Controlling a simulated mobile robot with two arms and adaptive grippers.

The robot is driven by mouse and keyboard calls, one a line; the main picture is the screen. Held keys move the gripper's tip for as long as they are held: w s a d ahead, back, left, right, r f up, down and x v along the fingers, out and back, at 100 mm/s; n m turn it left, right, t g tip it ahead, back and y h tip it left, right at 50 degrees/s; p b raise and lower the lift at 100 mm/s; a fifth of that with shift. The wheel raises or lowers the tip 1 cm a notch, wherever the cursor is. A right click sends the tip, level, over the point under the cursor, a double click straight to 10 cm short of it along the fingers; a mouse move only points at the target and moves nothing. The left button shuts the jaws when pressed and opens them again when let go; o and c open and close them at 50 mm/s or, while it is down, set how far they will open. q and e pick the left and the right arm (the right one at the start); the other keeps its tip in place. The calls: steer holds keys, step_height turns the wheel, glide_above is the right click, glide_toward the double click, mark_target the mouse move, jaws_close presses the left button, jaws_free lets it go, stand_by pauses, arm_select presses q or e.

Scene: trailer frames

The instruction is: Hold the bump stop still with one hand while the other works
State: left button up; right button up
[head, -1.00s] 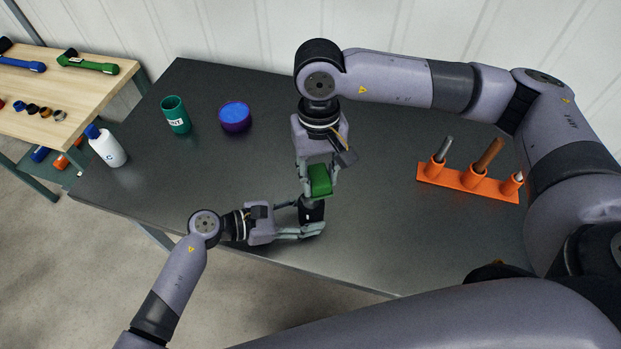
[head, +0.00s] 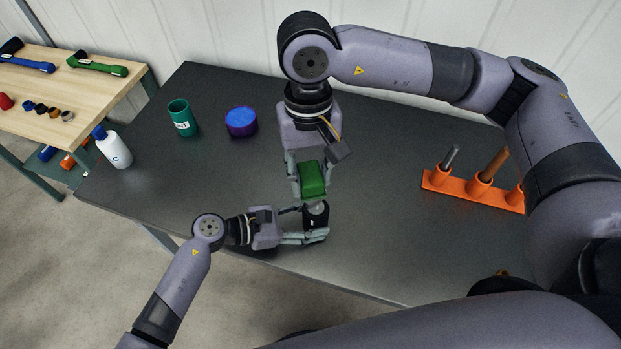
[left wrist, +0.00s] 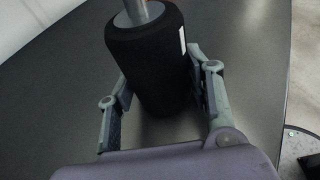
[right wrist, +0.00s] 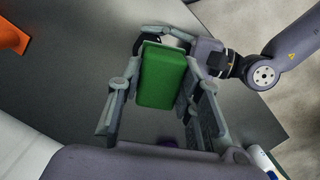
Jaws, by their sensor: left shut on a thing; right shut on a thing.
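The bump stop, a black cylinder (head: 317,216) with a white label, stands upright near the table's front edge. A metal rod (left wrist: 137,12) shows at its top in the left wrist view. My left gripper (head: 315,236) is shut around the cylinder low down, one finger on each side, also in the left wrist view (left wrist: 160,95). My right gripper (head: 311,188) is shut on a green block (head: 312,177), just above the bump stop. The block fills the space between its fingers in the right wrist view (right wrist: 162,75). I cannot tell whether the block touches the rod.
A green cup (head: 182,119), a blue-purple round container (head: 241,122) and a white bottle with a blue cap (head: 116,152) stand at the left of the dark table (head: 390,240). An orange rack (head: 460,190) with rods stands right. A wooden bench (head: 95,92) holds tools.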

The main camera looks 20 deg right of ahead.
steer(key=shift+r, duration=1.1)
arm_select(q)
steer(key=o, duration=0.9)
steer(key=shift+o, duration=0.2)
steer(key=shift+a, duration=0.1)
steer(key=v, duration=1.2)
